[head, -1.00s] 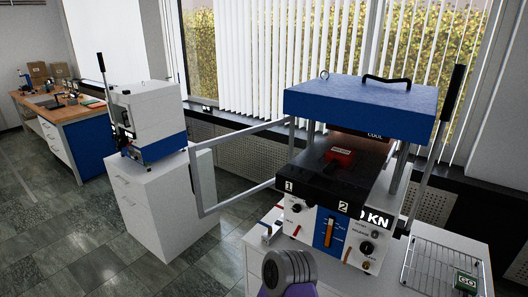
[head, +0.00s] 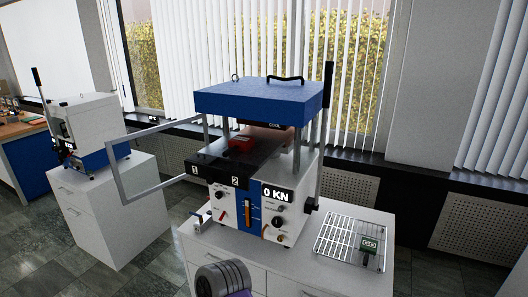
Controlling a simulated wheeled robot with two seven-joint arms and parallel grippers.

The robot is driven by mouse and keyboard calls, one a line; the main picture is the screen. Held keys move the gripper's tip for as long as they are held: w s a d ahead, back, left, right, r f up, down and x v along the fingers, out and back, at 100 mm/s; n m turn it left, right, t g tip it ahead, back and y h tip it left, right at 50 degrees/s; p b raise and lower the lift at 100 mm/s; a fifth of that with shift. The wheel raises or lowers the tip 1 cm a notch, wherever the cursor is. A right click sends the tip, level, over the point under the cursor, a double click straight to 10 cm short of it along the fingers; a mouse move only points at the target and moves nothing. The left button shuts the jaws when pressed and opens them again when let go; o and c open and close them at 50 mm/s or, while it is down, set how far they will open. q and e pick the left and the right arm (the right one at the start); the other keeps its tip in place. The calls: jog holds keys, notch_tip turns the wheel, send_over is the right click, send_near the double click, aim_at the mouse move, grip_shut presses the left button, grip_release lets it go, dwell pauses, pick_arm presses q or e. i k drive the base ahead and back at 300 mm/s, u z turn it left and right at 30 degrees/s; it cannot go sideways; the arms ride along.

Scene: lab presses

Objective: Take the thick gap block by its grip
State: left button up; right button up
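I cannot surely tell the thick gap block in the head view. Small blocks (head: 203,216) lie on the white cabinet top at the left foot of the press, too small to tell apart. A red block (head: 241,143) sits between the plates of the blue-topped press (head: 262,97). A grey ringed part of my arm (head: 224,278) shows at the bottom edge. Neither gripper shows, and nothing in view is held.
The press's guard frame (head: 120,165) stands swung out to the left. A second press (head: 85,125) stands on the left cabinet.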

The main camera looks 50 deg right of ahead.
aim_at(243, 143)
jog(key=z, duration=0.95)
